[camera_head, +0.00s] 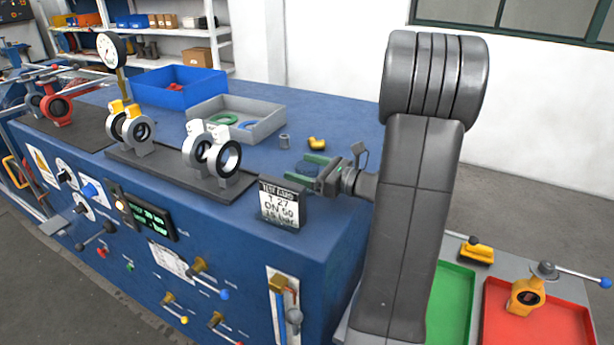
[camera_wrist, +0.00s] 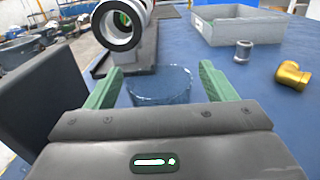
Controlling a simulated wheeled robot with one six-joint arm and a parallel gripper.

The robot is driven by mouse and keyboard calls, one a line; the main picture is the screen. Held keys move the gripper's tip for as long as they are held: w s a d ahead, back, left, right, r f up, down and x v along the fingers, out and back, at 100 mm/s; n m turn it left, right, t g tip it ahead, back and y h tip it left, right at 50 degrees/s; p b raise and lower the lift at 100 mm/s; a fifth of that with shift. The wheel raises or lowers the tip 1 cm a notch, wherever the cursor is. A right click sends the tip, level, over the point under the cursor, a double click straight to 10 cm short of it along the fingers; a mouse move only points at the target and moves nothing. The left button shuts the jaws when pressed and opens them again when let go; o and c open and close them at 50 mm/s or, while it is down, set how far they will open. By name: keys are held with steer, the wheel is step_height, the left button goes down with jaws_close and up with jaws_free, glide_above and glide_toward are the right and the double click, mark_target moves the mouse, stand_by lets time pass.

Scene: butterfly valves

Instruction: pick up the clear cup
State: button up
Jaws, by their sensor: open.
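The clear cup (camera_wrist: 162,84) shows in the wrist view as a bluish see-through tumbler standing on the blue bench top. It sits between the two green fingers of my gripper (camera_wrist: 160,88), with a gap on each side. Its lower part is hidden by the gripper body. In the head view my gripper (camera_head: 309,170) is at the bench's right front area, with its fingers spread, and the cup is hard to make out there between them.
Behind the cup stands a ring-shaped valve (camera_wrist: 121,25) on a dark rail. A grey fitting (camera_wrist: 243,51) and a brass elbow (camera_wrist: 292,76) lie to the right. A grey tray (camera_head: 237,120) stands farther back. A sign block (camera_head: 281,203) stands left of my gripper.

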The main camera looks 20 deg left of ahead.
steer(key=shift+w+a, duration=0.1)
steer(key=shift+a, duration=0.55)
steer(key=c, duration=1.1)
steer(key=shift+o, duration=0.2)
steer(key=shift+r, duration=0.1)
